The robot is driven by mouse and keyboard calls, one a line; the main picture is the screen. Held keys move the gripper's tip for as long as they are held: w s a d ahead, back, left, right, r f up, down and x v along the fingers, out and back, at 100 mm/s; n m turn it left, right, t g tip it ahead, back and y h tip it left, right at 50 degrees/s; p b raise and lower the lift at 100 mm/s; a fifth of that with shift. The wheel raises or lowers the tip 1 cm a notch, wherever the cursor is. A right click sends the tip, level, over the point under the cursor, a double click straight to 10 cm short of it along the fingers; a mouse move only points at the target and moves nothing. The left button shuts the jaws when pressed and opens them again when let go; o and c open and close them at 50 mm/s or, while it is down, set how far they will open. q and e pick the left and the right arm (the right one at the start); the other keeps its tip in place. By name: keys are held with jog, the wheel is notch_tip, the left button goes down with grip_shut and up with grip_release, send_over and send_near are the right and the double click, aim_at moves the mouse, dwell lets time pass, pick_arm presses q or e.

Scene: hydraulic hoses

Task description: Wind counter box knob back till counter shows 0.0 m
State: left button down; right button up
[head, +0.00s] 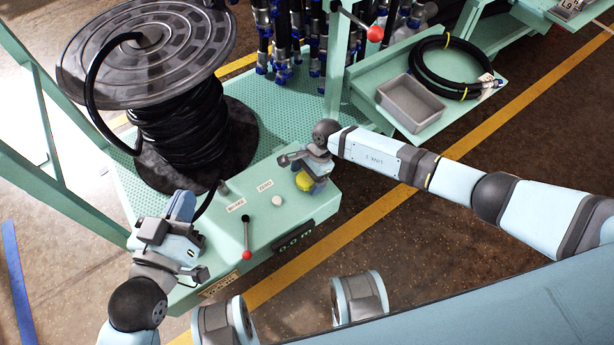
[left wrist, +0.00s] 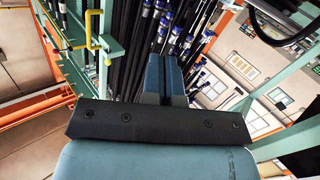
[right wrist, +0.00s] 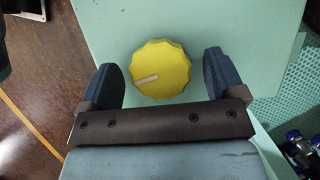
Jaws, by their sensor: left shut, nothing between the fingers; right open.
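The green counter box (head: 265,222) stands at the front of the reel stand. Its dark display (head: 294,236) on the front face appears to read 0.0 m. The yellow knob (right wrist: 162,70) with a pale pointer mark sits on the box top; in the head view the knob (head: 304,181) is partly hidden under my right gripper. My right gripper (right wrist: 163,80) is open, with one finger on each side of the knob and visible gaps. My left gripper (left wrist: 165,75) is shut and empty; in the head view it is left of the box.
A white button (head: 277,200) by the ZERO label and a red-tipped brake lever (head: 247,235) are on the box. A large reel (head: 150,50) of black hose stands behind. A grey bin (head: 411,102) and coiled hose (head: 452,65) lie on a green shelf at right.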

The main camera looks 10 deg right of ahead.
jog(key=c, duration=0.9)
jog(key=shift+m, duration=0.3)
jog(key=shift+m+t, duration=0.3)
jog(key=shift+m+p, duration=0.3)
jog(key=shift+p, duration=0.1)
pick_arm(q)
jog(key=f, duration=0.1)
jog(key=f+g, duration=0.1)
jog(key=shift+s+a+f+y, duration=0.2)
jog(key=shift+a+f+y, duration=0.1)
jog(key=shift+a+y, duration=0.1)
pick_arm(e)
jog(key=shift+m, duration=0.3)
jog(key=o, duration=0.9)
pick_arm(q)
jog(key=shift+r, duration=0.1)
